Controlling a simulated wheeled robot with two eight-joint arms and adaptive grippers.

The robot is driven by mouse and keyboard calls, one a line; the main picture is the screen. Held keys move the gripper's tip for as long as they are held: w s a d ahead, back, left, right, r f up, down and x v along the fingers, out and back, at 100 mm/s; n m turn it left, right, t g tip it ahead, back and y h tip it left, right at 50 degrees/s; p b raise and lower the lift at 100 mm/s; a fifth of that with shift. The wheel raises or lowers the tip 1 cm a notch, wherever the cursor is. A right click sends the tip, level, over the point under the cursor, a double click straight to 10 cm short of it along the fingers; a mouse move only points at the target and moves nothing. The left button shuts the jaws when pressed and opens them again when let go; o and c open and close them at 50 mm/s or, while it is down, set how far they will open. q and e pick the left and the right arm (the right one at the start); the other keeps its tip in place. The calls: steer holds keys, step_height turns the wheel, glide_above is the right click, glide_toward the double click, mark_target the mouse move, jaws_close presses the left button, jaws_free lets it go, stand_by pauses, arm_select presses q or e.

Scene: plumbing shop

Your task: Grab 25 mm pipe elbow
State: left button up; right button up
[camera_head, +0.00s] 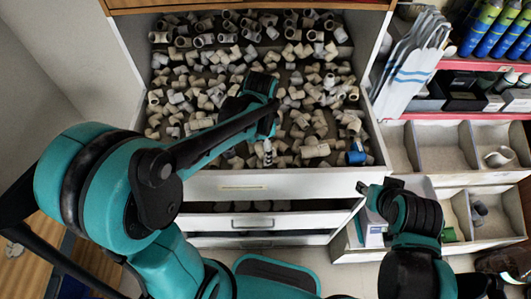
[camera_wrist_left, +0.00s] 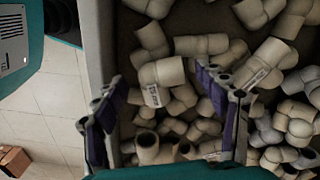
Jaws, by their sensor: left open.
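Many pale grey pipe elbows (camera_head: 315,150) lie loose in the open top drawer (camera_head: 300,184). Their sizes cannot be read in the head view. My left gripper (camera_head: 267,152) is over the front part of the drawer, pointing down among the fittings. In the left wrist view the left gripper (camera_wrist_left: 165,112) is open, with its two purple-lined fingers apart. An elbow with a small white label (camera_wrist_left: 160,80) lies between and just beyond the fingertips; I cannot tell if they touch it. My right gripper (camera_head: 367,188) is at the drawer's front right corner, its jaws unclear.
The drawer's side wall (camera_wrist_left: 102,45) runs close to one left finger. A blue fitting (camera_head: 356,157) lies at the drawer's front right. Other drawers (camera_head: 250,222) stand slightly open below. Shelves with bins (camera_head: 440,140) and bottles are at right.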

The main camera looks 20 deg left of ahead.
arm_select(q)
steer(key=shift+f, duration=0.6)
steer(key=c, duration=1)
steer(key=shift+c, duration=0.2)
steer(key=shift+r, duration=0.2)
